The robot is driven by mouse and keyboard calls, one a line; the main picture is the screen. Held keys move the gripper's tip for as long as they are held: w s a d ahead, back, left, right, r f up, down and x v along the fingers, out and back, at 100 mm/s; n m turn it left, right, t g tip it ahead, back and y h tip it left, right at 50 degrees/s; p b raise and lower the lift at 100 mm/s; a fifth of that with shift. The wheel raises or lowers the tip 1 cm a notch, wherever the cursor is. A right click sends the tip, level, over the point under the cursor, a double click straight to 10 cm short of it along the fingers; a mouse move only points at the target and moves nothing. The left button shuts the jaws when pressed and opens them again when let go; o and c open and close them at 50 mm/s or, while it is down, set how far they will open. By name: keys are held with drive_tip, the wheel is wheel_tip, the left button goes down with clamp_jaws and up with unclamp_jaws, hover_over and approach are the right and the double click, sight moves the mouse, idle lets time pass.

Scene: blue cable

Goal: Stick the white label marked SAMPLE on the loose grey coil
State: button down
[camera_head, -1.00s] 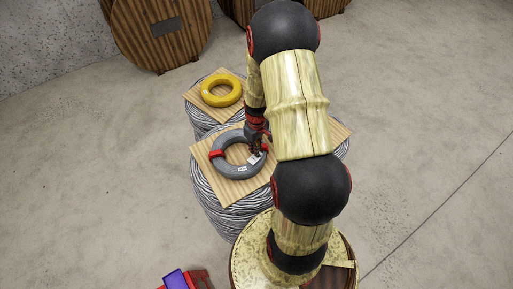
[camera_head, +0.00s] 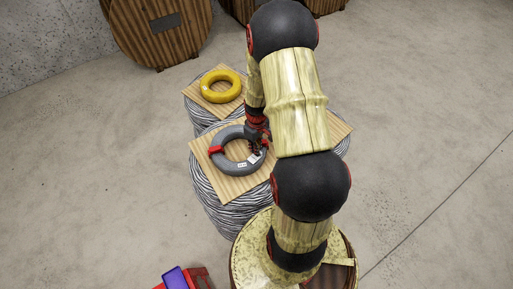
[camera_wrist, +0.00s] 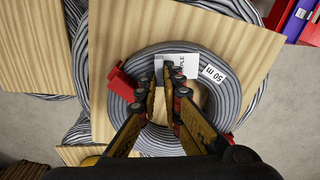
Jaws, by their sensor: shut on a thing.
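The loose grey coil (camera_head: 222,161) lies flat on a wooden board on top of a wire stack. In the wrist view the coil (camera_wrist: 223,107) carries a red clip and a printed "50 m" tag. The white SAMPLE label (camera_wrist: 174,60) lies against the coil's ring, beside the "50 m" tag; part of it is hidden by my fingers. It also shows in the head view (camera_head: 257,156). My gripper (camera_wrist: 169,72) is shut on the label and over the coil's ring. Whether the label is pressed flat onto the coil I cannot tell.
A yellow coil (camera_head: 221,85) lies on another board behind. A large wooden reel (camera_head: 160,30) stands at the back left. A red bin with a purple item (camera_head: 176,279) is at the front. The floor on the left is clear.

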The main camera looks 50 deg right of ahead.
drive_tip(key=shift+f+b, duration=0.4)
drive_tip(key=shift+f, duration=0.2)
idle(1.6)
drive_tip(key=c, duration=2.3)
unclamp_jaws()
drive_tip(key=o, duration=0.6)
drive_tip(key=shift+r, duration=0.1)
drive_tip(key=shift+r+p, duration=2.3)
drive_tip(key=shift+r, duration=1.15)
